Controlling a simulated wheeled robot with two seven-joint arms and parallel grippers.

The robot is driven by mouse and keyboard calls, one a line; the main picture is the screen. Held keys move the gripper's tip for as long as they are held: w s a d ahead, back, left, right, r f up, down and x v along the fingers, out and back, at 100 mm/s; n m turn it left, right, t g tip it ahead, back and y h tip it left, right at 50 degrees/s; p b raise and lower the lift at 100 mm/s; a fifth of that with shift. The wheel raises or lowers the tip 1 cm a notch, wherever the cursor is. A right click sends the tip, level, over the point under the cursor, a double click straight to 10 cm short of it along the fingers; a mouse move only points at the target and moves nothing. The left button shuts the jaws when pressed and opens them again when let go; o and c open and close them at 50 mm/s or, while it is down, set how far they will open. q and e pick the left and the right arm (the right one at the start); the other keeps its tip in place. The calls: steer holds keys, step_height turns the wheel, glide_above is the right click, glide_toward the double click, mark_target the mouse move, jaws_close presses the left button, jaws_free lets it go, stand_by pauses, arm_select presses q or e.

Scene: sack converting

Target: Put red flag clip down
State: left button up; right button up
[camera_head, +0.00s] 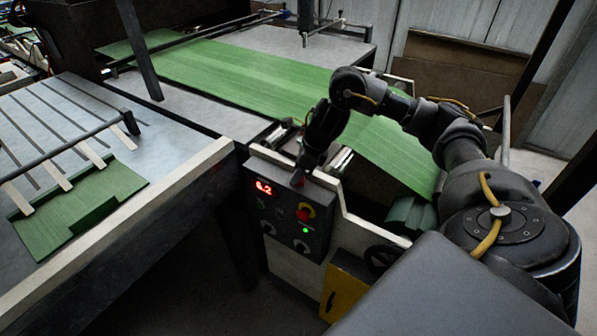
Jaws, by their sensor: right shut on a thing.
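My right gripper (299,176) points down at the top edge of the grey control box (283,212). It is shut on a small reddish thing (297,181), which I take to be the red flag clip. Most of the clip is hidden by the fingers, and I cannot tell whether it touches the box. My left gripper is not in view.
The box has a red lit display (264,188), a red knob (306,211) and a green light (305,230). Green sheet (255,75) runs over the machine behind. A table (60,110) with a green sack piece (80,205) stands left. A yellow box (343,290) is below.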

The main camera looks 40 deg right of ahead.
steer(key=shift+f, duration=0.1)
steer(key=shift+f, duration=0.2)
steer(key=o, duration=0.7)
steer(key=shift+d+r, duration=0.1)
steer(key=shift+r, duration=0.4)
steer(key=p+v, duration=0.2)
steer(key=v, duration=0.9)
steer(key=shift+s+r, duration=0.15)
steer(key=shift+s, duration=0.1)
